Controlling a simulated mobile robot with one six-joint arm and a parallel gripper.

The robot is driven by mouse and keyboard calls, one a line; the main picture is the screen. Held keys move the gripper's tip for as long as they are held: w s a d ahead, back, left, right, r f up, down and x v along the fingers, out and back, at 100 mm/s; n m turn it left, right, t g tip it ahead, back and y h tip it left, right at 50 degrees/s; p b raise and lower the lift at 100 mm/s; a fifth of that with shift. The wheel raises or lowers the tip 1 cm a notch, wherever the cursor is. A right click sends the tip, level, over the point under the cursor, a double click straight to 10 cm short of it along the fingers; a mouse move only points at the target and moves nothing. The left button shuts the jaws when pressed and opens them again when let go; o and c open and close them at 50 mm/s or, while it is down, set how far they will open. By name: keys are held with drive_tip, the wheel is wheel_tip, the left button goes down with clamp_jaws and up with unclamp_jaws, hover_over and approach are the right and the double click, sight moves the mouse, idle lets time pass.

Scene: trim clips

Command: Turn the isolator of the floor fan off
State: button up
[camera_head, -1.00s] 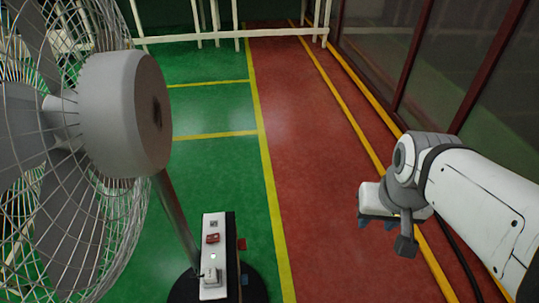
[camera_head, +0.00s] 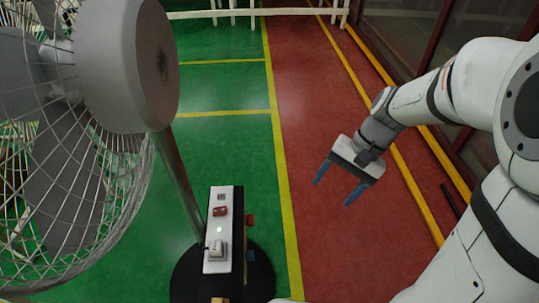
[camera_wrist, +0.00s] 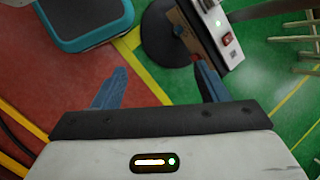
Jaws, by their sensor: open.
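The floor fan (camera_head: 125,65) fills the left of the head view, with its pole running down to a round black base (camera_head: 262,283). A white panel (camera_head: 224,193) stands by the pole. I cannot tell which way the red switch is set. It also shows in the wrist view (camera_wrist: 227,39). My gripper (camera_head: 338,184) is open and empty, over the red floor to the right of the panel and apart from it.
A small red part (camera_head: 250,220) sticks out from the panel's right side. The wire fan cage (camera_head: 95,205) takes up room left of the panel. White railings (camera_head: 240,13) stand at the back.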

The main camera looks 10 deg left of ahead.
drive_tip(key=w+a+f+m+g+y+b, duration=0.25)
drive_tip(key=w+a+f+b, duration=0.2)
drive_tip(key=f, duration=0.55)
drive_tip(key=w+a+f+m+g+y+b, duration=0.1)
drive_tip(key=w+a+f+m+y+b, duration=0.35)
drive_tip(key=f, duration=0.65)
drive_tip(key=m+t+y+b, duration=0.2)
drive_tip(key=m+y+b, duration=0.2)
drive_tip(key=m+y, duration=0.15)
approach(250, 220)
drive_tip(key=a+f, duration=0.1)
drive_tip(key=f, duration=0.1)
drive_tip(key=b+x, duration=0.1)
drive_tip(key=x, duration=0.6)
drive_tip(key=shift+r+y, duration=0.35)
drive_tip(key=shift+r, duration=0.15)
drive_tip(key=shift+n, duration=0.25)
drive_tip(key=c, duration=0.9)
drive_tip(key=shift+s+a, duration=0.1)
drive_tip(key=shift+a, duration=0.1)
drive_tip(key=shift+c, duration=0.4)
drive_tip(key=shift+d, duration=0.1)
